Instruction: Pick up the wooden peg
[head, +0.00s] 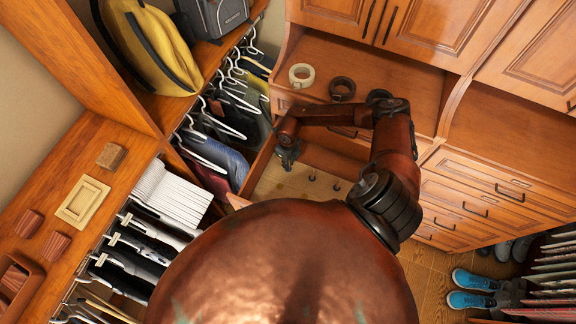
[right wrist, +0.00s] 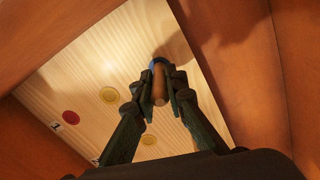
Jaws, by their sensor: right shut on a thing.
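The wooden peg (right wrist: 159,85) is a small brown cylinder between the fingers of my right gripper (right wrist: 160,97) in the right wrist view. The fingers are shut on it from both sides. A pale wooden surface lies below it inside the open drawer (head: 268,186); I cannot tell whether the peg touches it. In the head view my right gripper (head: 288,157) reaches down over the drawer, and the peg cannot be made out there. My left gripper is not in view.
In the head view a cream tape roll (head: 301,75) and a dark roll (head: 342,88) sit on the shelf behind. Hanging clothes are left.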

